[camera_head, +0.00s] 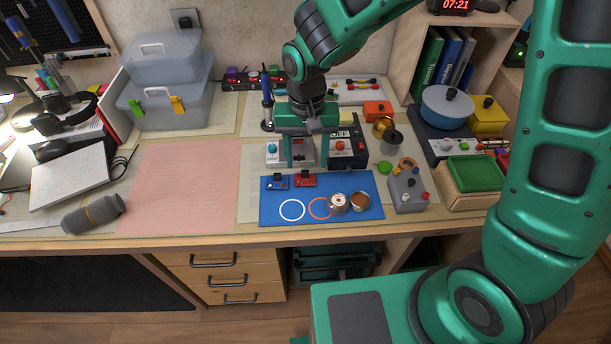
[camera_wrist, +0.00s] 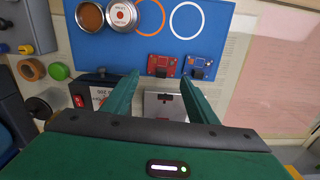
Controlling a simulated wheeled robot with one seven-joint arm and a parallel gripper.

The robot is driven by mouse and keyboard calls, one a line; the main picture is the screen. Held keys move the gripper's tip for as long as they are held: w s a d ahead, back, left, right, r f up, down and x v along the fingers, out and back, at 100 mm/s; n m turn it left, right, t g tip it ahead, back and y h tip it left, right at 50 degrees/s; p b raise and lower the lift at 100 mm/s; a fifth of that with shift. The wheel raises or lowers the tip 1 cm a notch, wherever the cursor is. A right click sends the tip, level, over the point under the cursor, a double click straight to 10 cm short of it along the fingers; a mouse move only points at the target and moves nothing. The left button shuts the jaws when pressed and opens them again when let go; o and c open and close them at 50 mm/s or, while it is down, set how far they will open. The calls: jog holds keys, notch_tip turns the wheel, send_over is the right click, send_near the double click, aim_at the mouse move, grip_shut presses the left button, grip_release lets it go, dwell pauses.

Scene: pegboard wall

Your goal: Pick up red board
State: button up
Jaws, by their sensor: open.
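The red board (camera_head: 305,180) is a small red circuit board with a dark part on it. It lies on the blue mat (camera_head: 270,212) near its back edge, to the right of a similar blue board (camera_head: 277,182). In the wrist view the red board (camera_wrist: 162,65) lies beyond my fingertips, and the blue board (camera_wrist: 200,68) is to its right. My gripper (camera_head: 302,164) is open and empty, pointing down just behind the two boards. In the wrist view both green fingers (camera_wrist: 160,80) are spread apart with nothing between them.
The blue mat also bears a white ring (camera_head: 292,210), an orange ring (camera_head: 319,208) and two small round tins (camera_head: 339,203). A grey box with knobs (camera_head: 408,190) stands to the right. Bench devices (camera_head: 348,150) stand close behind my gripper. The pink sheet (camera_head: 180,185) at left is clear.

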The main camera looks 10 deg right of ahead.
aim_at(305, 174)
notch_tip(305, 174, down, 4)
jog(key=shift+s+a+f, duration=0.15)
jog(key=shift+f, duration=0.45)
jog(key=c, duration=0.8)
